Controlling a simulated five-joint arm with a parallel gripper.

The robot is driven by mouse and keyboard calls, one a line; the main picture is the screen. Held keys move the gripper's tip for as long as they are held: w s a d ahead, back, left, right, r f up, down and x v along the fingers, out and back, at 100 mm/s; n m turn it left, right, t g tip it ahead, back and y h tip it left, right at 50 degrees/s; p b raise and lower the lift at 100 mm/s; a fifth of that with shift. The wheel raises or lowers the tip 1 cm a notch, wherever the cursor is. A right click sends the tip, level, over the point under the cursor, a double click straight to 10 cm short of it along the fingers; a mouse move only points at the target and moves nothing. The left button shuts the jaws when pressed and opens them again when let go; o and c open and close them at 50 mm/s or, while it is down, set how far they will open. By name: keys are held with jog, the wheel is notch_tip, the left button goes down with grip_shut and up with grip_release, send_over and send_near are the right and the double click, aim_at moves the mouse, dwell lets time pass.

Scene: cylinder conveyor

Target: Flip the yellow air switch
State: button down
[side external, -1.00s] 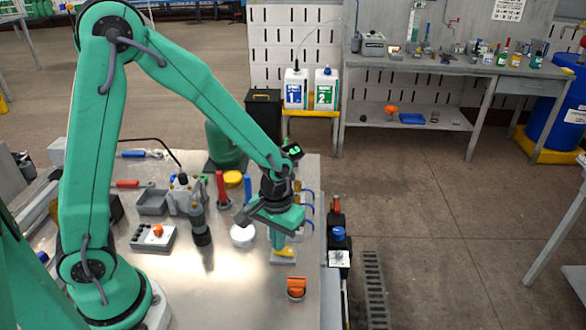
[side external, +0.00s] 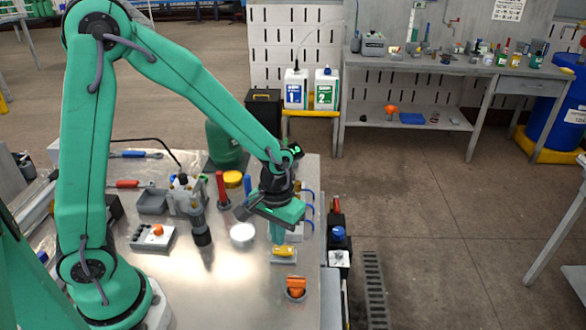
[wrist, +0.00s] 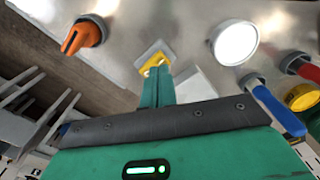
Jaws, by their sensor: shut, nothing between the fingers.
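The yellow air switch (side external: 284,251) sits on a small pale base near the right edge of the metal table in the side view. In the wrist view the yellow switch (wrist: 154,62) shows just beyond my fingertips, partly hidden by them. My gripper (side external: 277,239) is shut and empty, pointing down over the switch from its left and far side. In the wrist view the shut fingers (wrist: 158,73) end right at the switch's edge. I cannot tell whether they touch it.
An orange knob (side external: 296,285) stands nearer the table's front right. A white round disc (side external: 242,234) lies left of the gripper. Red (side external: 221,190) and blue (side external: 248,186) handles stand behind it. A grey pump-like device (side external: 186,197) is further left. The table's right edge is close.

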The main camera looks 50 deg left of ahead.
jog(key=shift+r, duration=2.45)
jog(key=shift+r, duration=0.1)
notch_tip(320, 180, up, 9)
jog(key=m+t, duration=0.1)
jog(key=t, duration=0.2)
send_over(278, 249)
jog(key=s+a, duration=0.4)
jog(key=s+a+r+m+t, duration=0.2)
jog(key=s+r, duration=0.3)
jog(key=s, duration=0.2)
jog(key=shift+s+a+r+t, duration=0.15)
jog(key=shift+r+t, duration=0.1)
jog(key=shift+t, duration=0.05)
